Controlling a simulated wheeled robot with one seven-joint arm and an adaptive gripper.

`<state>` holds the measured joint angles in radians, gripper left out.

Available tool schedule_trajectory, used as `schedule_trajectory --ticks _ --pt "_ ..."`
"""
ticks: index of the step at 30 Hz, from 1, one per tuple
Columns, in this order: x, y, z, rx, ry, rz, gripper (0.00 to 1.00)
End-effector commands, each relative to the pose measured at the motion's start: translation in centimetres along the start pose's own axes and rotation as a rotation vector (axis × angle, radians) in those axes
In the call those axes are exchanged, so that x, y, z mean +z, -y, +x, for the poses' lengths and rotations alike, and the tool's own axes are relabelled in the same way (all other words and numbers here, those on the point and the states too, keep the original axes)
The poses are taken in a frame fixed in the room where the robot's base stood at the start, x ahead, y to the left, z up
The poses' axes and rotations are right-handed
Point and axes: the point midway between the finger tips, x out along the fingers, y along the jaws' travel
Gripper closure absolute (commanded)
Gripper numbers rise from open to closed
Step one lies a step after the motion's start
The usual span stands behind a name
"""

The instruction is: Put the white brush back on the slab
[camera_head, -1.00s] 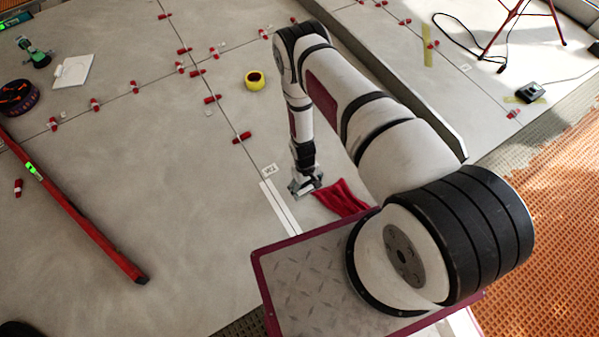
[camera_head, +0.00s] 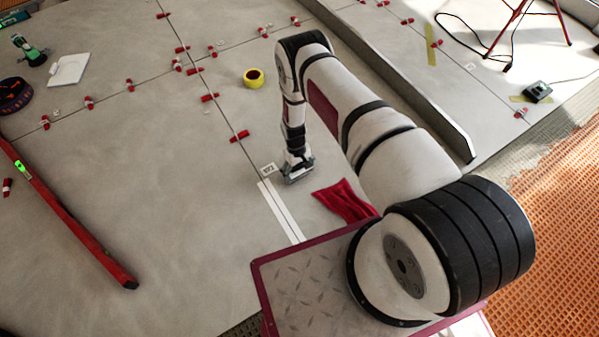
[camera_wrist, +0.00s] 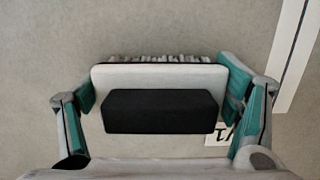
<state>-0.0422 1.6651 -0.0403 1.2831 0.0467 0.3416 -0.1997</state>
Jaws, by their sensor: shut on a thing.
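The white brush (camera_wrist: 160,77) fills the middle of the wrist view, with a black block (camera_wrist: 160,111) on its near face and pale bristles along its far edge. My gripper (camera_wrist: 164,95) is shut on it, with one teal-padded finger at each side. In the head view my gripper (camera_head: 298,176) is low over the grey slab (camera_head: 190,220), beside a small printed label. The brush is hard to make out there. I cannot tell whether it touches the slab.
White strips (camera_head: 280,212) and a crumpled red cloth (camera_head: 345,200) lie near my gripper. A yellow tape roll (camera_head: 253,78) and several red clips lie farther back. A long red level (camera_head: 75,220) lies at left. The slab between level and strips is clear.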

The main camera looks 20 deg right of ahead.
Motion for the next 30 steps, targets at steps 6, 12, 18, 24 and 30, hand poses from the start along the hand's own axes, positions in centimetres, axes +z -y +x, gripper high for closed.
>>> schedule_trajectory --ticks 6,12,18,24,30 --pt "-0.1 0.0 -0.1 0.0 -0.001 0.0 0.58" --pt "-0.1 0.0 0.1 0.0 -0.001 0.0 0.0" --pt "-0.1 0.0 0.1 0.0 -0.001 0.0 0.0" --pt "-0.1 0.0 -0.4 0.0 -0.002 0.0 0.0" --pt "-0.1 0.0 -3.6 0.001 -0.003 0.0 0.0"
